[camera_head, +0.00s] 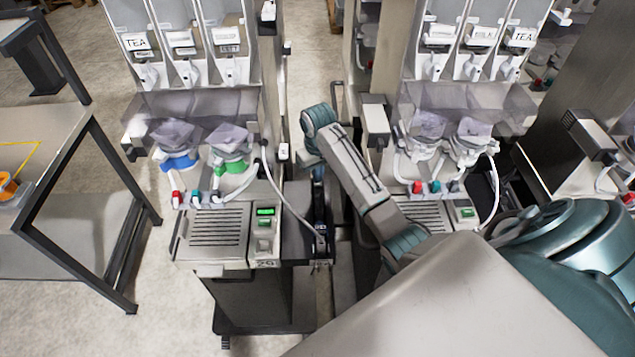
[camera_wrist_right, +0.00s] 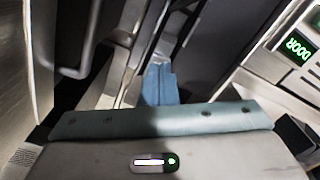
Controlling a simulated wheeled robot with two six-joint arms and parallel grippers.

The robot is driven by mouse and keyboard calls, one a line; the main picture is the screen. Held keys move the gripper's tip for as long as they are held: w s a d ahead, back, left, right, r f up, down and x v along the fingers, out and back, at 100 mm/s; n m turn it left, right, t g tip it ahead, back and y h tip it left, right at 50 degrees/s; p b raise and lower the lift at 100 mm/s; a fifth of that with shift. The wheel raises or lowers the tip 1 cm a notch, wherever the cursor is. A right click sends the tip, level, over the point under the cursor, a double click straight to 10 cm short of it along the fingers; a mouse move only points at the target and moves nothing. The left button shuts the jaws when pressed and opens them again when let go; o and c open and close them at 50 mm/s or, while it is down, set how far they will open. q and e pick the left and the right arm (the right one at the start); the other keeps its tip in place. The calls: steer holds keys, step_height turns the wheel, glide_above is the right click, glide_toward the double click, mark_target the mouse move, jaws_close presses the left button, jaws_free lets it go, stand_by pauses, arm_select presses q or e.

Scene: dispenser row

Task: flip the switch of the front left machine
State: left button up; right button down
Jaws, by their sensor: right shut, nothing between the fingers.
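The front left machine (camera_head: 210,232) stands left of centre in the head view, with a lit green display (camera_head: 265,211) on its front panel. A small white part (camera_head: 283,152) sits on its right side; I cannot tell whether it is the switch. My right gripper (camera_head: 318,180) points down into the gap beside this machine's right side, small and partly shaded. In the right wrist view its blue fingers (camera_wrist_right: 160,84) are together and empty, with a dark gap around them. A panel with a display reading DOOR (camera_wrist_right: 298,47) shows at the upper right there. My left gripper is out of view.
A second machine (camera_head: 418,215) stands to the right, partly behind my right arm. The gap between the machines is narrow. A table (camera_head: 60,150) with an orange object (camera_head: 8,186) stands at the left, with open floor (camera_head: 175,310) between it and the left machine.

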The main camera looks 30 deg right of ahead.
steer(key=shift+f, duration=0.9)
stand_by(0.3)
steer(key=shift+r+p, duration=0.35)
steer(key=shift+r, duration=3.15)
